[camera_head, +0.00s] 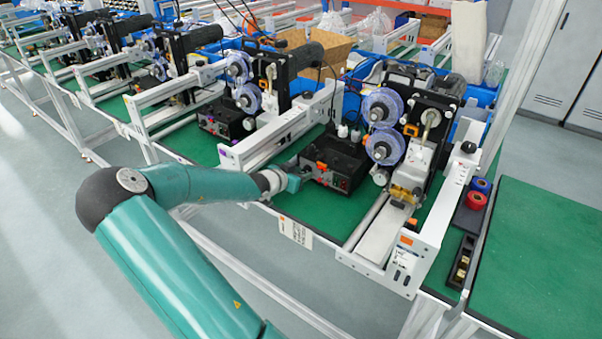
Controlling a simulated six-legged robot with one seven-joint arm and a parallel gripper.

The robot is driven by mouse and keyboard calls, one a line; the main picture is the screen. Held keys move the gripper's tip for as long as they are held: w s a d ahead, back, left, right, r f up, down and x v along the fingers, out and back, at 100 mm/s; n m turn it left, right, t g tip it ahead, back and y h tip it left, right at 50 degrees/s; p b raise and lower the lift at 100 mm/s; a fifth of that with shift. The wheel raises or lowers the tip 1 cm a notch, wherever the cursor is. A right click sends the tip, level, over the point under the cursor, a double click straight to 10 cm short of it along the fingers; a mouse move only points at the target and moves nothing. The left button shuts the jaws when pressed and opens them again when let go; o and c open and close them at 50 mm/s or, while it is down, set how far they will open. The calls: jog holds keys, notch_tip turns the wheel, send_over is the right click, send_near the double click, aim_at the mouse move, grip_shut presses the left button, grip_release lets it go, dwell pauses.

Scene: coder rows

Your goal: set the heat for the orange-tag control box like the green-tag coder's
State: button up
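A black control box (338,153) sits on the green bench mat beside the nearest coder. A small orange patch shows on its front, with knobs and a red light that are too small to read. My gripper (298,174) is at the left end of the box's front face, at or very near a knob there. My gripper's teal body hides that corner, and I cannot tell whether the fingers touch or how far apart they are. A second black control box (226,120) sits by the coder to the left. I cannot make out a green tag or any dial setting.
The nearest coder (412,140) stands right of the box with two clear reels. White rails (262,140) flank the box on the left. Red and blue rolls (478,193) lie at the right. More coders recede to the left. The grey floor (60,200) in front is clear.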

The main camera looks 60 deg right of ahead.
jog(key=shift+d+f, duration=0.15)
jog(key=shift+d, duration=0.15)
jog(key=c, duration=0.7)
jog(key=m+t, duration=0.2)
jog(key=m, duration=0.2)
jog(key=shift+s+t+h, duration=0.3)
jog(key=shift+t, duration=0.1)
jog(key=m+t, duration=0.1)
jog(key=m, duration=0.1)
jog(key=shift+m+t+h, duration=0.3)
jog(key=shift+m+h, duration=0.1)
jog(key=shift+s+f+m+t+h, duration=0.15)
jog(key=shift+m+t+h, duration=0.45)
jog(key=shift+m, duration=0.8)
